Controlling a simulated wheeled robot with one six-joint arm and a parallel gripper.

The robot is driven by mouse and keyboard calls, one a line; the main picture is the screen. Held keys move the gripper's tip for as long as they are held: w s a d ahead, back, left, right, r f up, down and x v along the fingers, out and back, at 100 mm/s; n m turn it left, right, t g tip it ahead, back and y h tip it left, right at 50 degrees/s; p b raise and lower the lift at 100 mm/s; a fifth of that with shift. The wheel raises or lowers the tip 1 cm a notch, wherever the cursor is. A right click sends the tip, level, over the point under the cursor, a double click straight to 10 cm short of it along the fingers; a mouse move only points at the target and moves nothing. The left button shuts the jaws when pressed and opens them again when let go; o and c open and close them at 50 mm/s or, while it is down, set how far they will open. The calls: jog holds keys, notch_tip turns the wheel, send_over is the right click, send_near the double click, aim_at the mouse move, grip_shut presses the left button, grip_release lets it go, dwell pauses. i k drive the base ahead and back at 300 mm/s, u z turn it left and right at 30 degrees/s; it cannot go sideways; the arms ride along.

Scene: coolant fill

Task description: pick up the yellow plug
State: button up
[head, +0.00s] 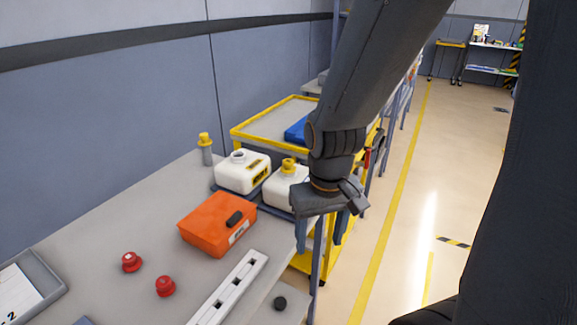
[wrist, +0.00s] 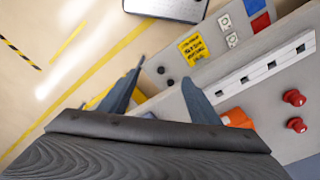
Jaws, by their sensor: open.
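A yellow plug (head: 289,164) sits on top of the right white canister (head: 283,188) in the head view, partly beside my arm. A grey cylinder with a yellow top (head: 205,145) stands at the back left of the bench. My gripper (head: 320,240) hangs past the bench's right edge, to the right of and nearer than the canisters, apart from them. Its two blue-grey fingers are spread and empty; the wrist view also shows them apart (wrist: 162,88). The yellow plug cannot be made out in the wrist view.
On the bench (head: 95,225) are another white canister (head: 240,175), an orange case (head: 216,223), red plugs (head: 131,262) and a white slotted bar (head: 228,290). A yellow-edged cart (head: 262,118) stands behind. Open floor (head: 400,220) lies right.

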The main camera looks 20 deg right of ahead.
aim_at(287, 167)
jog(key=k, duration=0.6)
jog(key=z, duration=0.4)
jog(key=i, duration=1.15)
jog(key=z, duration=0.35)
